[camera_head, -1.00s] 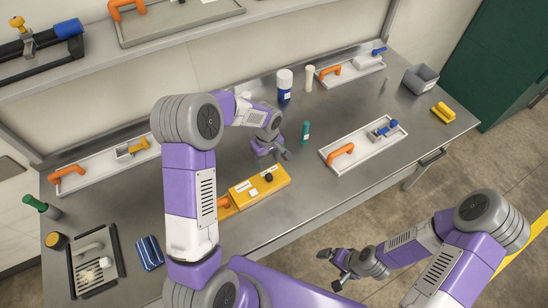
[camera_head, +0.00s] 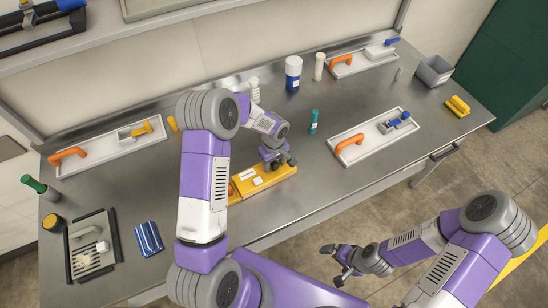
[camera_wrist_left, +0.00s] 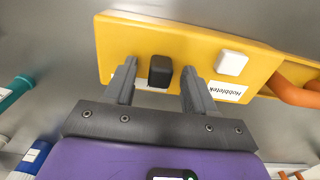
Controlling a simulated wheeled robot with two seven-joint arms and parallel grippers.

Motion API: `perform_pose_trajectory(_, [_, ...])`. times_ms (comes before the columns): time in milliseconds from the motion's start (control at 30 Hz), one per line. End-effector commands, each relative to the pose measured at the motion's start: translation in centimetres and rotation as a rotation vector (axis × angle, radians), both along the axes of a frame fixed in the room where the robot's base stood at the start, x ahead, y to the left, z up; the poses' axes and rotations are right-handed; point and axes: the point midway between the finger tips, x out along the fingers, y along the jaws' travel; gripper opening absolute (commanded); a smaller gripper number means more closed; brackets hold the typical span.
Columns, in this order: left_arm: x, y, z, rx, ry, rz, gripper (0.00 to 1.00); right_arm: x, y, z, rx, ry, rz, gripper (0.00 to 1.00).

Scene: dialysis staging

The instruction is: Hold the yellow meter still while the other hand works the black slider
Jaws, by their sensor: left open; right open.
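The yellow meter (camera_head: 249,190) lies on the steel bench, partly behind my left arm in the head view. In the left wrist view the meter (camera_wrist_left: 200,40) shows a black slider (camera_wrist_left: 160,70), a white button (camera_wrist_left: 231,63), a printed label and an orange handle (camera_wrist_left: 297,92). My left gripper (camera_head: 279,161) is over the meter's right end. In the left wrist view its open fingers (camera_wrist_left: 160,72) stand on either side of the black slider, with gaps showing. The slider is hidden in the head view. My right gripper (camera_head: 340,263) is open and empty, off the bench's front edge.
A teal-capped tube (camera_head: 314,122) and a white tray (camera_head: 372,138) with an orange handle lie right of the meter. Blue-and-white (camera_head: 293,74) and white bottles stand behind. A striped blue packet (camera_head: 149,239) lies at left. Bare bench surrounds the meter's right side.

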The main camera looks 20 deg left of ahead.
Motion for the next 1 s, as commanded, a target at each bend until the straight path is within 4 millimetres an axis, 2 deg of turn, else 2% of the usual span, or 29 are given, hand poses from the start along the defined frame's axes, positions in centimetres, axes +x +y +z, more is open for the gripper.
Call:
perform_pose_trajectory(300, [0.03, 0.0, -0.37, -0.001, -0.001, 0.001, 0.55, 0.0, 0.0, -0.02, 0.0, 0.0, 0.0, 1.0])
perform_pose_trajectory(367, [0.02, 0.0, -0.37, -0.001, -0.001, 0.001, 0.48, 0.0, 0.0, -0.02, 0.0, 0.0, 0.0, 1.0])
perform_pose_trajectory(667, [0.01, 0.0, -0.36, -0.001, -0.001, 0.001, 0.02, 0.0, 0.0, -0.02, 0.0, 0.0, 0.0, 1.0])
perform_pose_trajectory(767, [0.01, 0.01, -0.36, -0.001, -0.001, 0.001, 0.0, -0.01, 0.0, -0.02, 0.0, 0.0, 0.0, 1.0])
perform_pose_trajectory(800, [0.01, 0.01, -0.36, -0.001, -0.001, 0.001, 0.35, -0.01, 0.0, -0.02, 0.0, 0.0, 0.0, 1.0])
perform_pose_trajectory(933, [0.0, 0.0, -0.36, -0.001, -0.001, 0.001, 0.55, -0.02, 0.0, -0.02, 0.0, 0.0, 0.0, 1.0])
perform_pose_trajectory(1000, [0.0, 0.0, -0.36, -0.001, -0.001, 0.001, 0.59, -0.01, 0.0, -0.02, 0.0, 0.0, 0.0, 1.0])
